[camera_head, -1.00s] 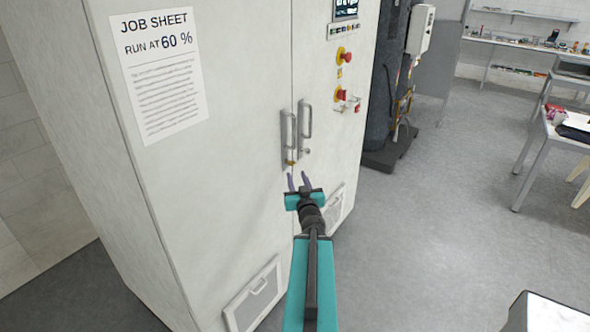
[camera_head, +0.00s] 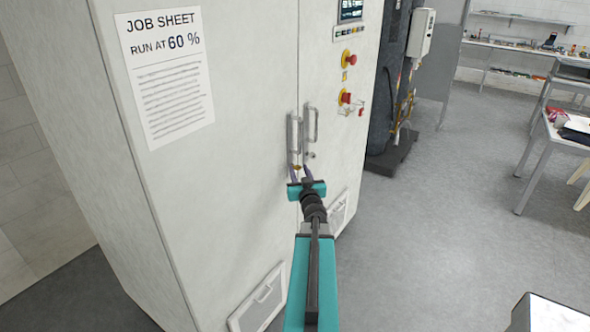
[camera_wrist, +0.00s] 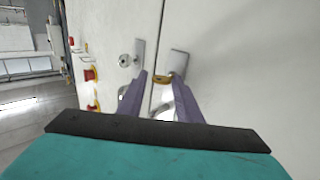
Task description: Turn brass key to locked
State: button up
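The brass key (camera_wrist: 164,108) sits at the lock by the cabinet door seam, just below the door handles. Brass also shows there in the camera_head view (camera_head: 297,167), small and partly hidden by my gripper. My gripper (camera_wrist: 160,78) has two purple fingers spread apart, one on either side of the brass in the wrist view. In the camera_head view my gripper (camera_head: 299,171) is close to the door, right below the handles. The right finger in the wrist view overlaps the brass; I cannot tell whether it touches. How far the key is turned is unclear.
Two upright metal handles (camera_head: 293,135) stand above the key. Red stop buttons (camera_head: 346,97) and a small screen (camera_head: 350,10) are on the right door. A job sheet (camera_head: 168,75) is on the left one. Open grey floor (camera_head: 430,240) lies to the right.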

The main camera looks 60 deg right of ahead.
jog(key=shift+w+d, duration=0.15)
jog(key=shift+w, duration=0.1)
